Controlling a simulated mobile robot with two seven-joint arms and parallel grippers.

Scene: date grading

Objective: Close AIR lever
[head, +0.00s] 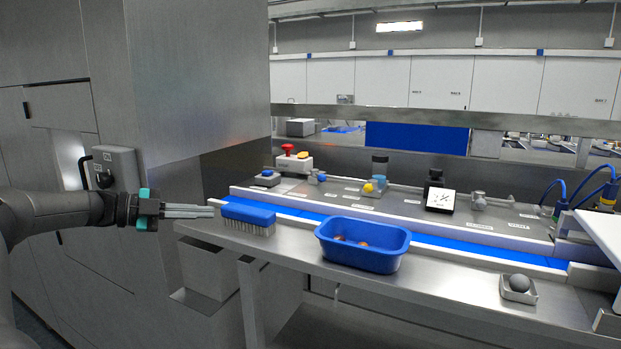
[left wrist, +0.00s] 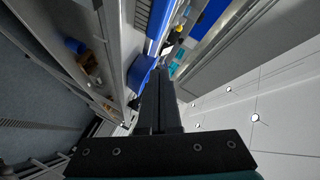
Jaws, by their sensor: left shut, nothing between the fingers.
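My left gripper (head: 211,211) reaches in from the left in the head view. Its long grey fingers are shut and empty, pointing right, just left of the blue brush. The shut fingers (left wrist: 161,75) also show in the left wrist view. I cannot read an AIR label. Small fittings stand on the rear steel panel: a valve with a blue part (head: 317,177), a yellow-knobbed fitting (head: 369,187) and a grey metal fitting (head: 478,202). I cannot tell which is the AIR lever or how its handle stands. My left gripper is apart from all of them. My right gripper is not in view.
A blue brush (head: 248,214) and a blue tub (head: 362,258) with dates stand at the bench front, beside a blue belt (head: 440,240). A small dish (head: 518,290) holds a dark ball. A red button (head: 288,149) stands behind. A tall steel cabinet (head: 200,75) rises behind my left arm.

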